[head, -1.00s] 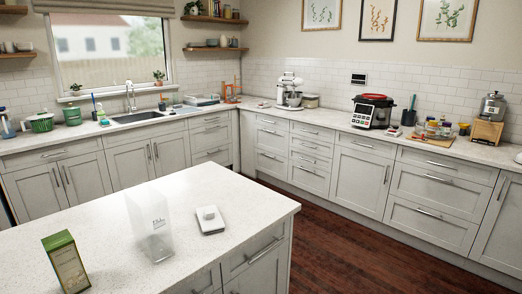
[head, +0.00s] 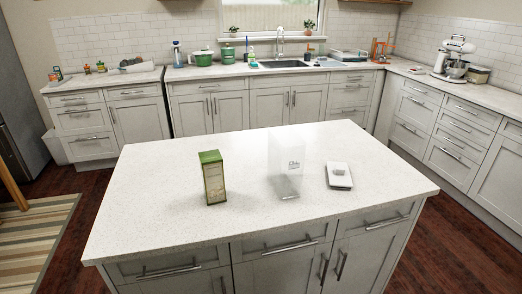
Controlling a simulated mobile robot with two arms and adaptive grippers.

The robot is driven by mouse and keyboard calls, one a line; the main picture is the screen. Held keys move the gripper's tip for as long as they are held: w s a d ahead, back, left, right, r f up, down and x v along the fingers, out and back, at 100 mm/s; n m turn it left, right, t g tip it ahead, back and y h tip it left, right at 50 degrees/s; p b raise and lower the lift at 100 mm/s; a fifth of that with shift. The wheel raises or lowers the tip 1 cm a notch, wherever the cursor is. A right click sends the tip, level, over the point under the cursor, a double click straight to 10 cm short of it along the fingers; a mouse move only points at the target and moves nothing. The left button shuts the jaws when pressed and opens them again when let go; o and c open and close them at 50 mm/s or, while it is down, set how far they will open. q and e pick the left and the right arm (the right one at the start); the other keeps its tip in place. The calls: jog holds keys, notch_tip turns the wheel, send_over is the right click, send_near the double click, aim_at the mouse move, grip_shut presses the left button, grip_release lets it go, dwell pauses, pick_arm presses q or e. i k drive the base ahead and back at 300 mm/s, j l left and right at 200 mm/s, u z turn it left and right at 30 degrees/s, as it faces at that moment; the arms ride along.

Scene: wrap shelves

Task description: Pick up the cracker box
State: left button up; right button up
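The box with a green top and a printed, brownish side (head: 214,182) stands upright on the white kitchen island (head: 150,205), left of the island's middle. It looks like the cracker box, but its label is too small to read. Its front and top are in clear view, and nothing touches it. Neither of my grippers shows in the head view.
A clear, see-through bag or container (head: 286,168) stands on the island to the box's right. A small white scale-like device (head: 339,175) lies farther right. The island's left part is bare. Counters with a sink (head: 283,64) run behind.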

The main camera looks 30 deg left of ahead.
aim_at(211, 161)
jog(key=u, duration=1.25)
